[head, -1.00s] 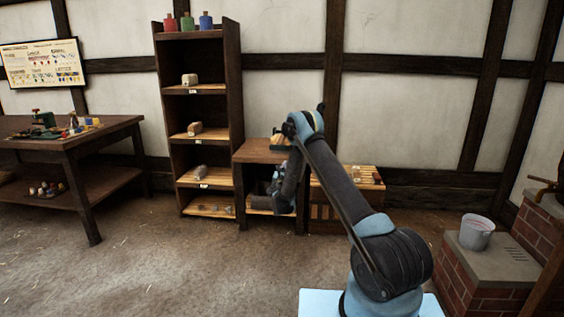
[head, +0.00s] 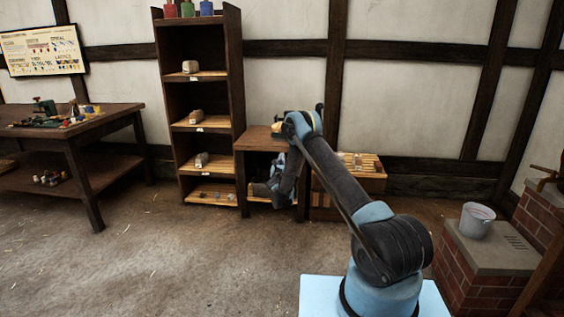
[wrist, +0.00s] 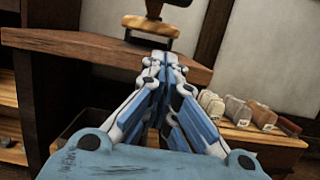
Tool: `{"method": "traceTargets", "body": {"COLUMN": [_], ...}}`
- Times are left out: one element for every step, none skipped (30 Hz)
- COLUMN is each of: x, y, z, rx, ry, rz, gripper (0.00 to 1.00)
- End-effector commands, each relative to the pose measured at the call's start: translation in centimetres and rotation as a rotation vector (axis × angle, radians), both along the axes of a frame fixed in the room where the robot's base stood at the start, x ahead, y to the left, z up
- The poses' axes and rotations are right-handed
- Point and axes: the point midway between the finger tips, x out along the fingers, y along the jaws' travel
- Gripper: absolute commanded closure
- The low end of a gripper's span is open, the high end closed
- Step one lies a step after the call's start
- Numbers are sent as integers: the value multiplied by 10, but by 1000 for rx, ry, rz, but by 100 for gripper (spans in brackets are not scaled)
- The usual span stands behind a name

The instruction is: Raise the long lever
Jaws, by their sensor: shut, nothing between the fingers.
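My gripper (wrist: 158,60) is shut and empty in the wrist view. Its fingertips appear in front of the edge of a wooden stand top (wrist: 60,44); I cannot tell whether they touch it. On the stand top is a tan wooden block (wrist: 152,28) on a dark plate, with a dark upright part behind it, cut off by the frame's top. I cannot tell whether this is part of the long lever. No long lever shows clearly. In the head view my arm hides part of the stand (head: 258,139), and my gripper is low at its front, hard to make out.
A tall shelf (head: 240,80) stands left of the stand. A low slatted crate (head: 372,186) with several small blocks is to the right. A workbench (head: 95,122) is at far left, and a bucket (head: 475,222) sits on brickwork at right. The floor in front is clear.

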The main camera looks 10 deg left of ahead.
Motion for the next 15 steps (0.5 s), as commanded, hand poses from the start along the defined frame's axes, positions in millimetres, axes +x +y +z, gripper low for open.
{"method": "traceTargets", "body": {"x": [10, 15, 22, 27, 32, 39, 44, 49, 56, 61, 66, 72, 69, 69, 68], "y": [-1, -1, -2, -1, -2, -2, -2, -2, -3, -3, -3, -3, -2, -2, -3], "z": [2, 4, 6, 7, 8, 10, 11, 12, 14, 15, 16, 19, 25, 29, 35], "rx": [0, 0, 1, 1, 1, 1, 1, 1, 0, 0, 0, 1, 1, 1, 1], "ry": [0, 0, 0, 0, 0, 0, 0, 0, 0, 0, 0, 0, 0, 0, 0], "rz": [-2, -2, -2, -2, -2, -2, -2, -2, -2, -2, -2, -1, 0, 0, 0], "gripper": [100, 100, 100, 100, 100, 100, 100, 100, 100, 100, 100, 100, 100, 100, 100]}}
